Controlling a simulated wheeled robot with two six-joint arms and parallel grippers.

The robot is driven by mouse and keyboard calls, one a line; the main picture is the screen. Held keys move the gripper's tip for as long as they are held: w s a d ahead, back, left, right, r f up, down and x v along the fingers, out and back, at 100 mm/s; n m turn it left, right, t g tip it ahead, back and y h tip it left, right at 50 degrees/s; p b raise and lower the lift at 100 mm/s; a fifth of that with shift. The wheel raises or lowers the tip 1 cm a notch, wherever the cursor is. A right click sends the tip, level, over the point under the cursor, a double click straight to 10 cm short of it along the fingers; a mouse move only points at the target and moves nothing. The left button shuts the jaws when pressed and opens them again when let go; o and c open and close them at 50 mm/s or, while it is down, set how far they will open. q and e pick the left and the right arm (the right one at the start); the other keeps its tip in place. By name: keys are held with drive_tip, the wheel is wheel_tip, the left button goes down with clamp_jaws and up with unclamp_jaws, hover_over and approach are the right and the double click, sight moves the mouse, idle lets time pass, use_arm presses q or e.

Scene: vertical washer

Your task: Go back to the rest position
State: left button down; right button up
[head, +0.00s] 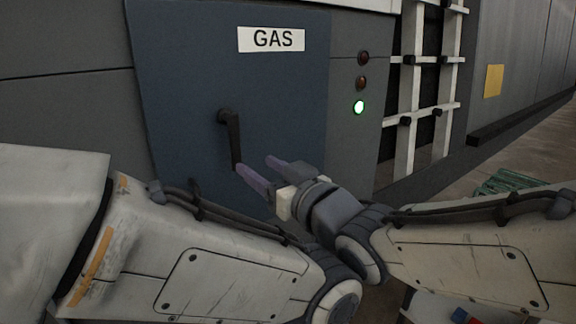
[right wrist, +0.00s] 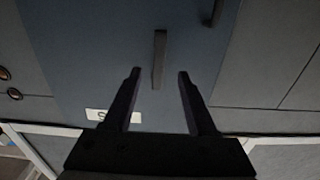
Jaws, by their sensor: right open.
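The blue-grey GAS panel (head: 190,60) fills the middle of the head view. Its dark lever (head: 234,142) hangs down, tilted slightly. My right gripper (head: 253,166) is open beside the lower end of the lever. In the head view one fingertip overlaps the lever's end; I cannot tell whether they touch. In the right wrist view a dark bar (right wrist: 159,60), seemingly this lever, lies between the spread fingers of my right gripper (right wrist: 160,74), which hold nothing. My left gripper is not in view.
A GAS label (head: 271,39) sits above the lever. Right of it are two unlit reddish lamps and a lit green lamp (head: 359,107). White rails (head: 410,90) stand farther right. A green grate-like thing (head: 508,182) lies on the floor at right.

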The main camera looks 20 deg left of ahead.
idle(0.3)
drive_tip(key=s+d+f+m+g+h+p, duration=0.2)
drive_tip(key=s+d+f+g+h, duration=0.15)
drive_tip(key=d+f+h, duration=0.4)
drive_tip(key=s+d+f+m+g+h+p, duration=0.2)
drive_tip(key=s+d+f+h, duration=0.25)
drive_tip(key=d+f, duration=0.55)
drive_tip(key=s+d+f+g+h+p, duration=0.1)
drive_tip(key=s+d+g, duration=0.3)
drive_tip(key=s+d, duration=0.4)
drive_tip(key=shift+s+d+f+h, duration=0.15)
drive_tip(key=shift+s+f+h, duration=0.35)
drive_tip(key=shift+s, duration=0.4)
